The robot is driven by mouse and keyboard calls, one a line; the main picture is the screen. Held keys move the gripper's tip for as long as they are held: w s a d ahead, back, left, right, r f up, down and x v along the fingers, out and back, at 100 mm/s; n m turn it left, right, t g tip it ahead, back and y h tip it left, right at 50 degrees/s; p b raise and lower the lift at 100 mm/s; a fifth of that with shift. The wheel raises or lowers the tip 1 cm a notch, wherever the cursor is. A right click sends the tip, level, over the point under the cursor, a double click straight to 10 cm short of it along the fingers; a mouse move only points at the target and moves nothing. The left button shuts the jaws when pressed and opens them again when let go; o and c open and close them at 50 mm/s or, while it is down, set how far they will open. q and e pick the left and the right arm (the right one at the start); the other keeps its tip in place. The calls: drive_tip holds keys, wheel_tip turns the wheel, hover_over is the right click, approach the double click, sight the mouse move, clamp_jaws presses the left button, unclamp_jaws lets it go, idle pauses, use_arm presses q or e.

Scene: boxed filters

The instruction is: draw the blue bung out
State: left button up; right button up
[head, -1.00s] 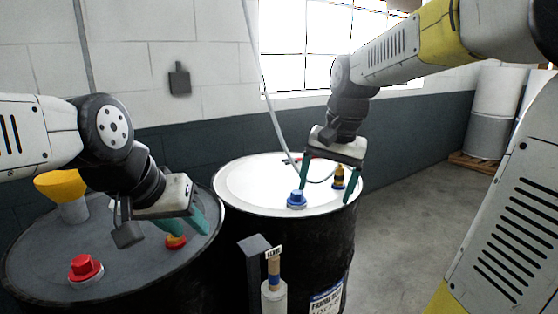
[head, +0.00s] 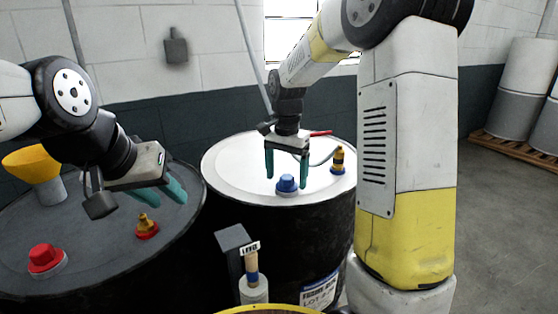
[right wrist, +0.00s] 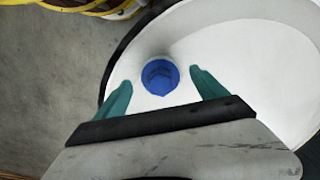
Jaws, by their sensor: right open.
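The blue bung (head: 287,184) sits in its collar on the white top of the right drum (head: 238,176), near the drum's front edge. My right gripper (head: 287,177) is open above the drum, with its teal fingers pointing down, one to each side of the bung in the head view. In the right wrist view the blue bung (right wrist: 160,76) lies between and a little beyond the fingertips (right wrist: 160,78), with gaps on both sides. My left gripper (head: 178,194) hangs over the grey drum at left; its fingers look apart, and nothing shows between them.
The grey drum top (head: 95,235) carries a red bung (head: 45,258), a small brass-coloured fitting on red (head: 147,225) and a yellow funnel (head: 33,165). A brass fitting (head: 338,160) with a hose stands right of the blue bung. A grey post (head: 234,245) stands in front.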

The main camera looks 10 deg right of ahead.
sight(286, 177)
drive_tip(key=shift+f, duration=0.6)
drive_tip(key=c, duration=1.4)
drive_tip(key=shift+r, duration=2.3)
drive_tip(key=shift+c, duration=0.2)
drive_tip(key=shift+r, duration=0.1)
wheel_tip(286, 177, up, 9)
